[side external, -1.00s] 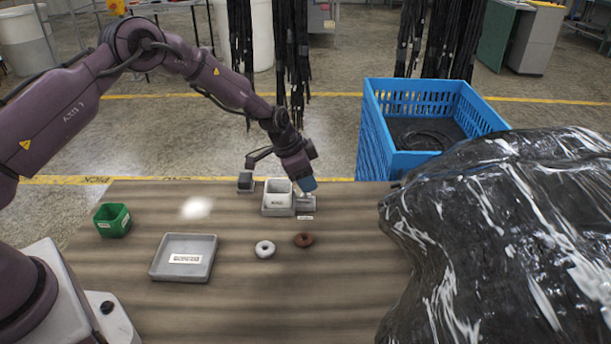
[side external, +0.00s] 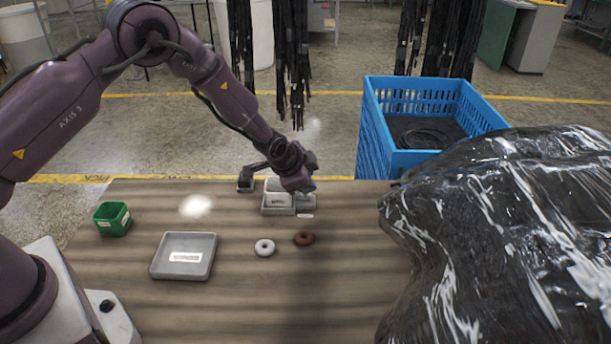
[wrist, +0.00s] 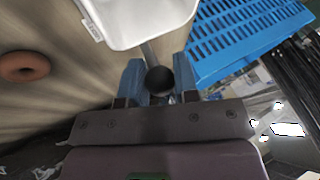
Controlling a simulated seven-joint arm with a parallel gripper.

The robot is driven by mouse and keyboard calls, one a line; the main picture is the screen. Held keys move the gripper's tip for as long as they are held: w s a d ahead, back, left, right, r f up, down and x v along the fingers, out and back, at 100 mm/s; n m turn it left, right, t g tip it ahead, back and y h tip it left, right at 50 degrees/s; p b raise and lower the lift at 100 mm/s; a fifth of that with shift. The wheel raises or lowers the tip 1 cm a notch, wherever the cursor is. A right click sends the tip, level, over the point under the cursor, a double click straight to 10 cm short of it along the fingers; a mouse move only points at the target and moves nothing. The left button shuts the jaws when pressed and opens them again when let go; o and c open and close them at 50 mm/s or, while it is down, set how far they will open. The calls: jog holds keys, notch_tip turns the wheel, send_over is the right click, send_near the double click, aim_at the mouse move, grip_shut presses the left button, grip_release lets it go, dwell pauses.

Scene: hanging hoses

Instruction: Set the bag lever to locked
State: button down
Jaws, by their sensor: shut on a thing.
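The lever shows in the wrist view as a grey rod with a black ball knob (wrist: 159,80). My gripper (wrist: 158,77) has its two blue fingers on either side of the knob and is shut on it. In the side external view my gripper (side external: 303,188) is low at the table's back edge, and it hides the knob. I cannot read the lever's setting.
A brown ring (side external: 303,239) and a white ring (side external: 265,248) lie in front on the table. A grey tray (side external: 184,263) and a green bin (side external: 112,219) are to the left. A blue crate (side external: 385,150) and a large black wrapped bundle (side external: 500,240) are to the right.

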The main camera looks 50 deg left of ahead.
jog(key=shift+s+d+f+m+t+y, duration=0.25)
jog(key=shift+s+d+t+y, duration=0.3)
jog(key=shift+t+y, duration=0.3)
jog(key=shift+s+d+f+m+t+y, duration=0.15)
jog(key=shift+s+d+m+t+y, duration=0.15)
jog(key=shift+t+y, duration=0.45)
jog(key=shift+t, duration=0.3)
jog(key=c, duration=0.9)
grip_release()
jog(key=shift+o, duration=0.2)
jog(key=shift+s, duration=0.1)
jog(key=v, duration=1.3)
